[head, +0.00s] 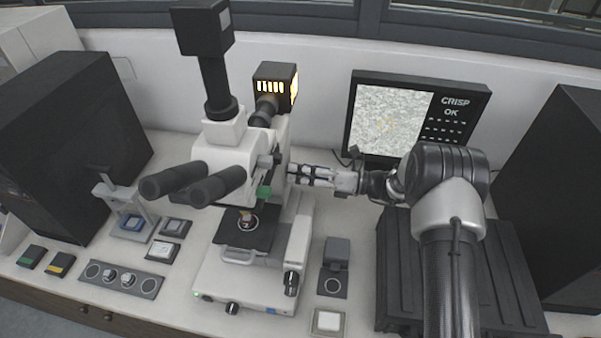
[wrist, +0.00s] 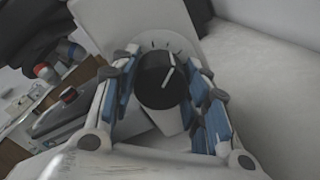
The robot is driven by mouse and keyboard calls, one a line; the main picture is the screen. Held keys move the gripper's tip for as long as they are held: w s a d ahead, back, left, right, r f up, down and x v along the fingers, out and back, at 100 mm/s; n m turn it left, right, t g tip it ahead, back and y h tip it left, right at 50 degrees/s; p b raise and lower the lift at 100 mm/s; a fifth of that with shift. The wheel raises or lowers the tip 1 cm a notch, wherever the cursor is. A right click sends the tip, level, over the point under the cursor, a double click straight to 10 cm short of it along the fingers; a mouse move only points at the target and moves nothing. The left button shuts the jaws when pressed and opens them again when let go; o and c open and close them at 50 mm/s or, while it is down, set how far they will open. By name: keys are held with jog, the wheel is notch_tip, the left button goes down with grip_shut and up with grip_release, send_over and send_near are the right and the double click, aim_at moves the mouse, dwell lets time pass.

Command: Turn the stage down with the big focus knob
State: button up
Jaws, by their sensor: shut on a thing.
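The white microscope (head: 215,155) stands at the middle of the bench. Its dark stage (head: 262,240) carries a small specimen. The black focus knob (head: 291,283) is low on the right side of the base, clear of my gripper. My gripper (head: 297,174) reaches in from the right at the microscope's upper body. In the wrist view its blue-padded fingers (wrist: 163,95) are shut on a black round dial knob (wrist: 155,85) with a white pointer line and tick marks around it. In the head view the gripped knob cannot be clearly made out.
A monitor (head: 440,95) reading "CRISP OK" stands behind my arm. A small dark block (head: 337,252) and a white-topped pad (head: 327,322) are right of the base. A panel with knobs (head: 150,286) lies at the left front. Black boxes stand at both sides.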

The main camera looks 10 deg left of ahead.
jog(key=n+b, duration=0.2)
jog(key=n, duration=0.2)
jog(key=shift+f, duration=0.1)
jog(key=n+b, duration=0.2)
jog(key=n, duration=0.2)
jog(key=shift+n+b, duration=0.3)
jog(key=shift+b, duration=0.1)
jog(key=n+b, duration=0.3)
jog(key=n, duration=0.1)
jog(key=shift+s+n+g, duration=0.1)
jog(key=shift+n+g, duration=0.2)
jog(key=n+b, duration=0.3)
jog(key=n, duration=0.1)
jog(key=shift+n, duration=0.3)
jog(key=n, duration=0.3)
jog(key=shift+n+b, duration=0.35)
jog(key=shift+n, duration=0.05)
jog(key=n, duration=0.3)
jog(key=shift+n, duration=0.4)
jog(key=n, duration=0.7)
jog(key=shift+g, duration=0.3)
